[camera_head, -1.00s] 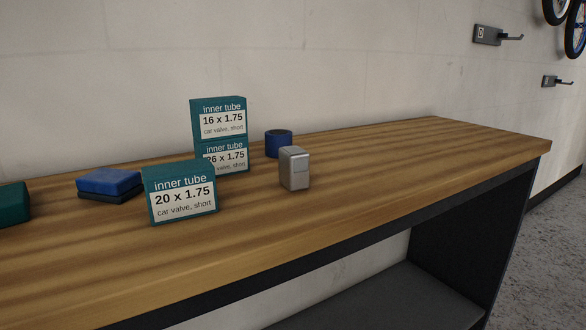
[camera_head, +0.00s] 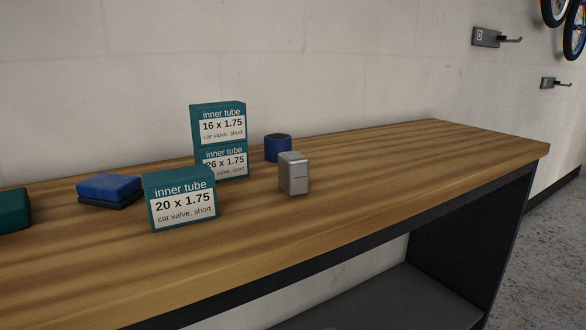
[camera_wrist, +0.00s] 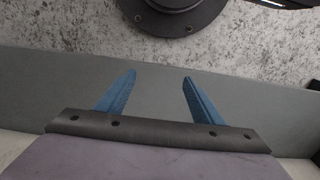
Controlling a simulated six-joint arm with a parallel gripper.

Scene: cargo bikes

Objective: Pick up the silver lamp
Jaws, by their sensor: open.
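The silver lamp (camera_head: 294,174) is a small upright block with rounded edges on the wooden bench top. It stands to the right of the inner tube boxes and in front of a blue roll. My gripper does not show in the head view. In the wrist view my gripper (camera_wrist: 157,82) has two blue fingers spread apart with nothing between them. The lamp is not in the wrist view, so the distance between them cannot be told.
An inner tube box (camera_head: 180,198) stands left of the lamp, with two stacked boxes (camera_head: 219,125) behind. The blue roll (camera_head: 278,148) is close behind the lamp. Blue sponge-like blocks (camera_head: 109,188) and a green item (camera_head: 13,210) lie left. The bench top (camera_head: 420,150) is clear on the right.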

